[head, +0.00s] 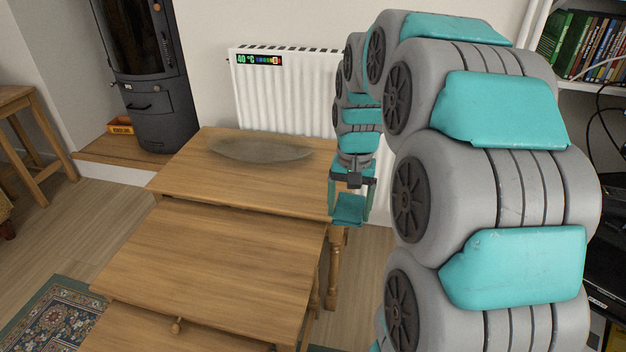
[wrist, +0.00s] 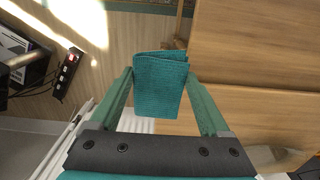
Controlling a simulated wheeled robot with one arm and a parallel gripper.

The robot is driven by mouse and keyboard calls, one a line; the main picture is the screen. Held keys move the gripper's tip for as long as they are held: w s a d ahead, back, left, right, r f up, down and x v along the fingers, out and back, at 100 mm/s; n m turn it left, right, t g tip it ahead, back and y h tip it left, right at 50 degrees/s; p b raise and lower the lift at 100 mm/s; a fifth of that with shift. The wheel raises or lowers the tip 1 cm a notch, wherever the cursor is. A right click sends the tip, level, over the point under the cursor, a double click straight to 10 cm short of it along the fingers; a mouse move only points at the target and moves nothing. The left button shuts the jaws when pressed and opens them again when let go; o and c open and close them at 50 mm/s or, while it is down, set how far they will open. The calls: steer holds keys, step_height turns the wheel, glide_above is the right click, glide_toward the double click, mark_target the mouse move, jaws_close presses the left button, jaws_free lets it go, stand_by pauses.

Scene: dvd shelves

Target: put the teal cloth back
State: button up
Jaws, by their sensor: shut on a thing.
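The teal cloth (head: 349,211) is a folded, textured rectangle, also seen in the wrist view (wrist: 160,88). My gripper (head: 352,196) is shut on it, with one finger at each side edge of the cloth. In the head view the gripper hangs down at the right end of the wooden tables, with the cloth at its fingertips. In the wrist view, my gripper (wrist: 159,74) holds the cloth over the floor, just beside the table edge. The cloth looks clear of the tabletop, but its exact height is hard to tell.
Stepped wooden tables (head: 215,265) fill the middle, with a shallow grey dish (head: 260,149) on the rear one. A white radiator (head: 285,95) is behind, a dark stove (head: 150,85) at left. A disc shelf (head: 590,45) stands at right. A power strip (wrist: 67,75) lies at left.

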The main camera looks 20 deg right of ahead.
glide_above(317, 197)
steer(key=shift+s+f, duration=0.1)
steer(key=shift+f, duration=2.4)
steer(key=shift+f, duration=0.1)
steer(key=o, duration=1.2)
steer(key=shift+c, duration=0.2)
step_height(317, 197, up, 12)
steer(key=s+a+n, duration=0.1)
steer(key=s+a, duration=0.2)
steer(key=s, duration=0.3)
steer(key=s+a+n+g, duration=0.1)
steer(key=s+a, duration=0.1)
steer(key=s, duration=0.4)
steer(key=s+a+n, duration=0.1)
steer(key=s+a, duration=0.2)
steer(key=s, duration=0.3)
steer(key=s+a+f+n, duration=0.1)
steer(key=s+f, duration=0.3)
steer(key=s, duration=0.7)
steer(key=s+a+f+n, duration=0.2)
steer(key=s+f, duration=0.2)
steer(key=s, duration=0.6)
steer(key=shift+s+a+n+g, duration=0.2)
steer(key=shift+s+n+g, duration=0.2)
